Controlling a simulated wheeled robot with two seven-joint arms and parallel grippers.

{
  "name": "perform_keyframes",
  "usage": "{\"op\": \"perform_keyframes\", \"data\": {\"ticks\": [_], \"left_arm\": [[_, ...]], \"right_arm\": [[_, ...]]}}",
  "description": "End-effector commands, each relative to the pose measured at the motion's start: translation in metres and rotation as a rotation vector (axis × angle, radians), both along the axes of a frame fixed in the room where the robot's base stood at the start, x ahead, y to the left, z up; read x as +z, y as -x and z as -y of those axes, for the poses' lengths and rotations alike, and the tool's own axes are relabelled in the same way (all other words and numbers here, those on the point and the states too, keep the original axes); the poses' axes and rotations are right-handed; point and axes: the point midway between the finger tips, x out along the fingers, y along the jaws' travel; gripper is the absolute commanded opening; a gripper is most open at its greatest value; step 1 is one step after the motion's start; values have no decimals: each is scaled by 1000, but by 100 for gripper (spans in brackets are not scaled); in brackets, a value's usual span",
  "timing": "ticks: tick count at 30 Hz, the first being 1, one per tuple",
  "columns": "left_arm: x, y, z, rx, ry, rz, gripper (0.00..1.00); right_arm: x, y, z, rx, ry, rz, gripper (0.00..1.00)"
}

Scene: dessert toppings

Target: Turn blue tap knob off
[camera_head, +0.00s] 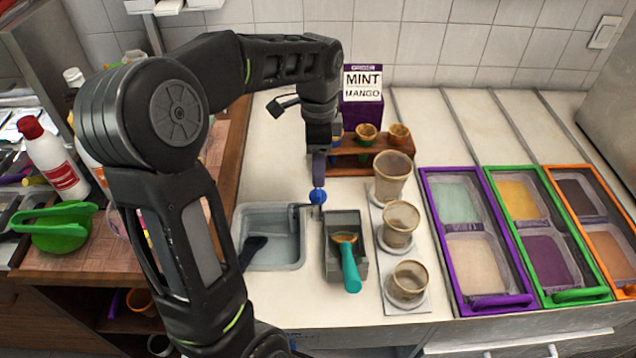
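The blue tap knob (318,196) stands at the right edge of the grey sink (270,259), with a dark spout reaching left over the basin. My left arm comes in from the left and bends down over the counter. Its gripper (318,182) points down just above the knob, touching it or very close; I cannot tell which. The fingers appear as one narrow dark-purple shape, so their opening does not show. Whether water runs from the tap is too small to tell. My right gripper is not in view.
A grey tray with a teal-handled scoop (350,268) sits right of the sink. Several cups, such as the front one (408,282), stand beyond it. A wooden cone rack (350,157) and a mint mango box (362,108) stand behind. Framed topping tubs (480,300) fill the right.

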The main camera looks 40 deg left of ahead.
Motion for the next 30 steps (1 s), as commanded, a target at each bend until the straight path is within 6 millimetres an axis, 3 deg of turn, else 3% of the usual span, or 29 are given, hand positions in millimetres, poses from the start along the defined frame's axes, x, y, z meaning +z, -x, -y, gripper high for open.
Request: {"op": "perform_keyframes", "data": {"ticks": [15,25,30], "left_arm": [[-67,1,0,1,1,-2,60],[-72,0,0,1,0,0,60],[-72,0,0,0,0,0,46]], "right_arm": [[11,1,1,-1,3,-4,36],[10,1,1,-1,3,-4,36],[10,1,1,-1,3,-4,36]]}}
